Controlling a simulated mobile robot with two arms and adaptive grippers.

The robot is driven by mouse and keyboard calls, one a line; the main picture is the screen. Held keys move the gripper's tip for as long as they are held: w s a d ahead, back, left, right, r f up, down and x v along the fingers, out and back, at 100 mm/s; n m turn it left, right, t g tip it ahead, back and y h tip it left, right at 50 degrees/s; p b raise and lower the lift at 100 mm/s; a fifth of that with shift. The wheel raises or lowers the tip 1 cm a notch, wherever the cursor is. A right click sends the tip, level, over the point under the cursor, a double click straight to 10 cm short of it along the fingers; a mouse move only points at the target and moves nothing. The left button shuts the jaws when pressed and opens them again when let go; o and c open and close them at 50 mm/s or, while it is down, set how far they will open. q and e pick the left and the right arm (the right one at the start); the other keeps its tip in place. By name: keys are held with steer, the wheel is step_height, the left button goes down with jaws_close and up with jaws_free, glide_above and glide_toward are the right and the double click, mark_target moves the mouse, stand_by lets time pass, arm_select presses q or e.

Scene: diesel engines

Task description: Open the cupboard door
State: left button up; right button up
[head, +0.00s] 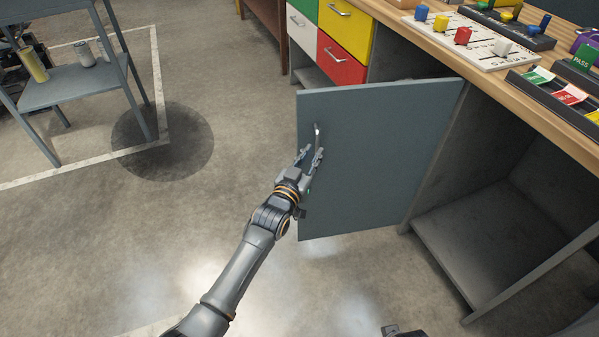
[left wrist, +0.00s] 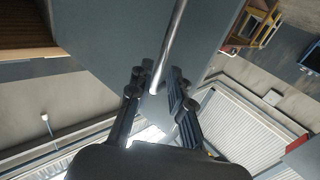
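The grey-blue cupboard door (head: 375,150) stands swung wide open from the workbench, hinged at its right edge in the head view. Its metal bar handle (head: 317,132) is near the free edge. My left gripper (head: 311,155) is at the lower end of the handle. In the left wrist view the handle (left wrist: 170,50) reaches down between the fingers (left wrist: 157,100), with gaps on both sides, so the gripper looks open around it. A small dark part at the bottom edge of the head view may be my right gripper (head: 391,330); its fingers cannot be made out.
The cupboard interior (head: 490,230) shows an empty-looking lower shelf. Coloured drawers (head: 345,30) are behind the door. The wooden benchtop (head: 480,75) carries trays with coloured pieces. A grey shelf rack (head: 70,85) stands at upper left. The floor left of the door is clear.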

arm_select(q)
steer(key=v, duration=0.8)
steer(key=shift+a, duration=0.15)
steer(key=shift+s, duration=0.1)
